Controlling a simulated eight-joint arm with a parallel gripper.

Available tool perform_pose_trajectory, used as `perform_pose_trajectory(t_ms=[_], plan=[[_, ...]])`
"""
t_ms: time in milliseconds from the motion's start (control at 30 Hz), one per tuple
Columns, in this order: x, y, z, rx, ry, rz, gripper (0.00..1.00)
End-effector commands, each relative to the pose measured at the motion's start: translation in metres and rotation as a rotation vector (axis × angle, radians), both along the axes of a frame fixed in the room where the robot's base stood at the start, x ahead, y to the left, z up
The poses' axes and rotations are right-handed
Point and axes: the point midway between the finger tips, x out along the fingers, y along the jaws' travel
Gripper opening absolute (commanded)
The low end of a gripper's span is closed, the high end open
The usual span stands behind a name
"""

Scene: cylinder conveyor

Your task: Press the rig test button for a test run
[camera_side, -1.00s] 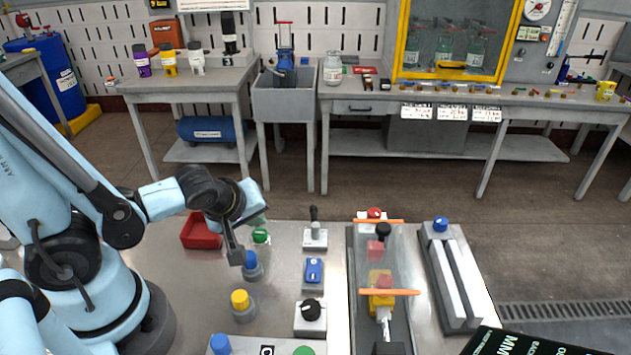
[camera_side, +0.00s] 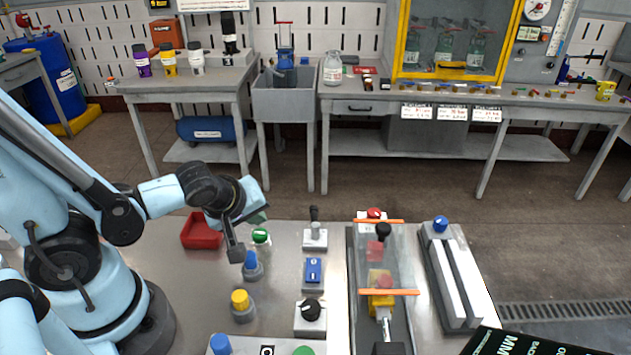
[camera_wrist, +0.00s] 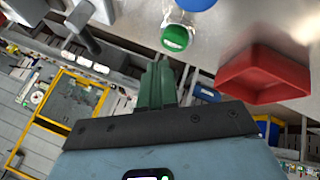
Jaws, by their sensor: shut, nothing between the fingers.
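My gripper (camera_side: 258,214) is shut and empty above the far left part of the metal bench. Its green fingers also show at the centre of the wrist view (camera_wrist: 157,68). A green-capped piece (camera_side: 261,236) with a white mark stands just below and right of my gripper; it also shows in the wrist view (camera_wrist: 178,38), apart from the fingers. Other possible buttons are blue (camera_side: 251,260), yellow (camera_side: 240,299), and a blue one (camera_side: 440,223) atop the right rail unit. No legible label shows which is the rig test button.
A red tray (camera_side: 201,233) lies left of my gripper. A lever unit (camera_side: 315,237), blue switch box (camera_side: 313,270) and black knob box (camera_side: 311,311) form a column mid-bench. A clear-covered rig (camera_side: 384,265) with orange bars stands to their right.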

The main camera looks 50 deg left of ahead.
Motion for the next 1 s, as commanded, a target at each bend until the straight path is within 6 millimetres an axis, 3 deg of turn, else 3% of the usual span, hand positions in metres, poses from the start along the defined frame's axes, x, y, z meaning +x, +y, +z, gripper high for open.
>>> perform_pose_trajectory(t_ms=[600, 1000], plan=[[-0.001, 0.0, 0.04, 0.0, 0.0, 0.0, 0.0], [-0.001, 0.0, 0.045, 0.0, 0.0, 0.0, 0.0]])
